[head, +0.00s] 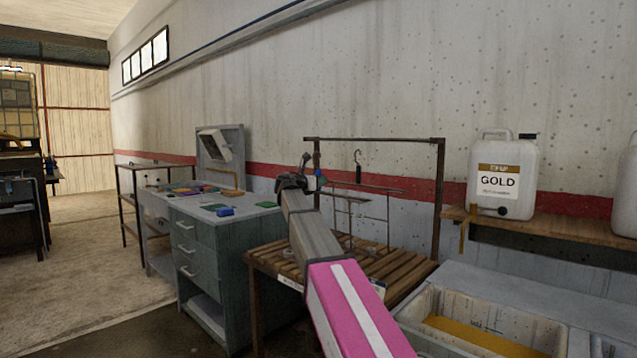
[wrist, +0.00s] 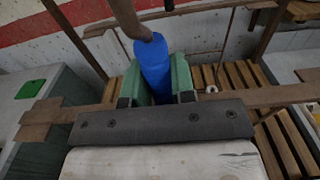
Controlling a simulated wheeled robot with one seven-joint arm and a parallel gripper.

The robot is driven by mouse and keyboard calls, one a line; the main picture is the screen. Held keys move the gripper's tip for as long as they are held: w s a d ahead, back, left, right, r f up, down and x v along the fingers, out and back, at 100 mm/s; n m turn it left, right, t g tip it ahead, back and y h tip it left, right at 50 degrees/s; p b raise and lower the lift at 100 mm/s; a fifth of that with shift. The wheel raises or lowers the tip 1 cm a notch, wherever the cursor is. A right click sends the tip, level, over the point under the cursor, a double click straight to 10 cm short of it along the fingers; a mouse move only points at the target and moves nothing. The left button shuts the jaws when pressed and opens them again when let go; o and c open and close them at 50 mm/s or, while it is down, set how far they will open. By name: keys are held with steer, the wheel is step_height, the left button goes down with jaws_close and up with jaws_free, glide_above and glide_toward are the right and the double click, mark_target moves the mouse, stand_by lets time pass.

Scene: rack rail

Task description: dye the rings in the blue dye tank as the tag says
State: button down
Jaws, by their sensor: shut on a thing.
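My gripper (wrist: 157,85), with green fingers, is shut on a bright blue grip (wrist: 154,62). A brown rod rises from the top of the grip. In the head view my gripper (head: 319,178) is above the left end of the slatted bench, and my arm hides much of what it holds. A thin dark wire frame (head: 365,188) stands or hangs behind it; I cannot tell whether the grip belongs to it. A small pale ring-like thing (wrist: 211,90) shows right of the fingers. The tag's writing cannot be read. No tank with blue dye is seen.
A brown rail (head: 375,140) crosses above the slatted bench (head: 268,262), with a dark hook (head: 358,165) below it. A tank (head: 425,318) with golden liquid is at front right, below a GOLD jug (head: 500,178). A grey cabinet (head: 205,250) stands left.

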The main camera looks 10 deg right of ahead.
mark_target(317, 172)
steer(key=shift+r, duration=1.65)
steer(key=v, duration=0.9)
steer(key=c, duration=1.6)
jaws_free()
jaws_close()
